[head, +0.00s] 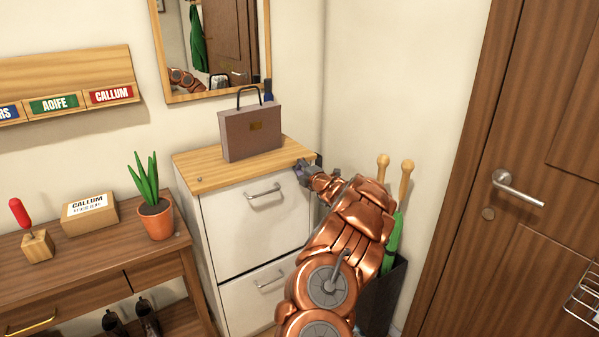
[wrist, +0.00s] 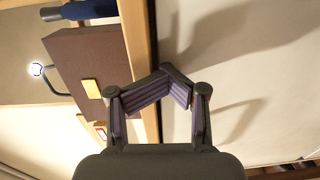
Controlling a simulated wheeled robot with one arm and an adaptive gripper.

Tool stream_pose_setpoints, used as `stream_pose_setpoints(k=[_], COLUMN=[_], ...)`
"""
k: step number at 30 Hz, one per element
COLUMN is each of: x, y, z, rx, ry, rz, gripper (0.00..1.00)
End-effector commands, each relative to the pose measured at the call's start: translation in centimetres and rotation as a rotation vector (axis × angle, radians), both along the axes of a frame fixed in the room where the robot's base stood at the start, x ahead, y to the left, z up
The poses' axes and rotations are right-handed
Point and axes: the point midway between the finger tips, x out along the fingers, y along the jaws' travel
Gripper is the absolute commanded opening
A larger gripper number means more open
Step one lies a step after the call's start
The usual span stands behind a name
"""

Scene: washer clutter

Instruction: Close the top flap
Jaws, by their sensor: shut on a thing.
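The top flap (head: 240,228) is the upper white front panel of a narrow cabinet, with a metal bar handle (head: 262,191). In the head view its upper edge lies close under the wooden cabinet top (head: 192,168); any small gap is hard to judge. My gripper (head: 308,174) is at the flap's upper right corner, by the front edge of the wooden top. In the wrist view my gripper (wrist: 168,82) has its fingertips drawn together beside the wooden edge, over the white flap (wrist: 245,60). It is shut on the flap's edge, though the contact itself is mostly hidden.
A brown briefcase (head: 250,132) stands on the cabinet top. A lower flap (head: 255,300) is below. An umbrella bin (head: 383,297) stands right of the cabinet, partly behind my arm. A wooden table (head: 90,262) with a potted plant (head: 155,218) is left. A door (head: 520,200) is right.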

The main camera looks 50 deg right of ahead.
Motion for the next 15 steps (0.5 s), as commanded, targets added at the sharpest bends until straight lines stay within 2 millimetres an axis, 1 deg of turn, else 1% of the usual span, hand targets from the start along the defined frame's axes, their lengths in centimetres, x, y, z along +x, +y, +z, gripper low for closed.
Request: stream_pose_setpoints(k=[1,5,11,15], x=[0.2,-0.5,-2.6,-4.3], y=[0.3,0.3,0.5,0.9], z=[0.6,0.5,0.7,0.3], rx=[-0.006,-0.003,-0.002,0.002], ry=[-0.008,-0.008,-0.008,-0.003], rz=[0.008,0.005,0.001,-0.002], gripper=[0.0,0.0,0.0,0.0])
